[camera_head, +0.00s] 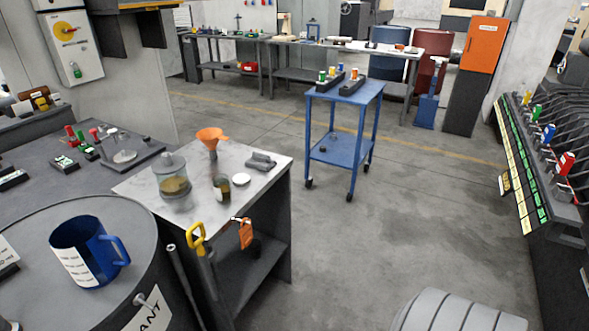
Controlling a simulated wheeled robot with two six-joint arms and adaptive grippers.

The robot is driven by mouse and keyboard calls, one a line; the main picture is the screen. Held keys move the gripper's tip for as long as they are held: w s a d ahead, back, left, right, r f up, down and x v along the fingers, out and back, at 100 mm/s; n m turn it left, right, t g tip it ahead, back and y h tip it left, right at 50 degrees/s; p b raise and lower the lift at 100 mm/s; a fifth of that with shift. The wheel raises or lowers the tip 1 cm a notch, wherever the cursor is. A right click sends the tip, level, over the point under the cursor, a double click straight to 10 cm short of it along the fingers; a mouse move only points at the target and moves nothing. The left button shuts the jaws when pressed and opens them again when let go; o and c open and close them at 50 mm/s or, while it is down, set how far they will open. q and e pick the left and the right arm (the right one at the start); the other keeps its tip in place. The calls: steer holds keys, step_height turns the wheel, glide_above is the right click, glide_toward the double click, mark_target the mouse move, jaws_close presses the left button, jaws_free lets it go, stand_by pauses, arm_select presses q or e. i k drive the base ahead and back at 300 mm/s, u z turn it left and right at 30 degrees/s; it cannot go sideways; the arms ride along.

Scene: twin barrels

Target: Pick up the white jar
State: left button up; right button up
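I cannot make out a plainly white jar. A clear glass jar (173,178) with a greyish lid and yellowish-brown contents stands upright on a small light-topped bench (140,186) at the left centre. A smaller dark jar (221,188) stands to its right, and a round white lid or disc (240,179) lies flat beside that. Neither of my grippers is in view.
An orange funnel (212,137) and grey pieces (262,161) share the bench top. A yellow-handled tool (196,238) and orange tag (246,234) hang at its front. A blue mug (85,252) stands on a barrel (140,230). Floor is clear around the blue cart (345,151).

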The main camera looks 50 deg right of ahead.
mark_target(221, 184)
steer(key=z, duration=1.4)
steer(key=k, duration=0.25)
steer(key=u, duration=0.85)
